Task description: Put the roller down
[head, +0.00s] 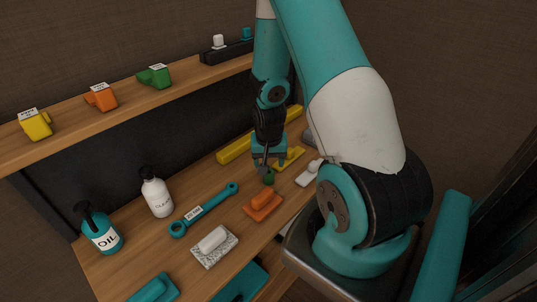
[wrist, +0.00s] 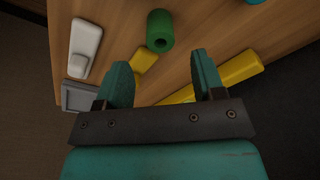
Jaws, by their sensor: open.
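A green roller (head: 268,177), a short cylinder with a hole in its end, lies on the wooden bench. In the wrist view the green roller (wrist: 160,30) lies just beyond my fingertips, nearly centred between them. My gripper (head: 266,164) is low over the bench, close to the roller in the head view. In the wrist view my gripper (wrist: 158,62) has its two teal fingers wide apart, with no object held between them. The roller looks clear of both fingers. I cannot tell how high the fingertips are above the bench.
Near the roller are an orange block-like piece (head: 263,205), a white piece (head: 309,174) and a long yellow bar (head: 233,150). A teal wrench (head: 203,209), a white bottle (head: 157,196) and an oil bottle (head: 102,233) stand or lie further left. A shelf (head: 70,117) runs above.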

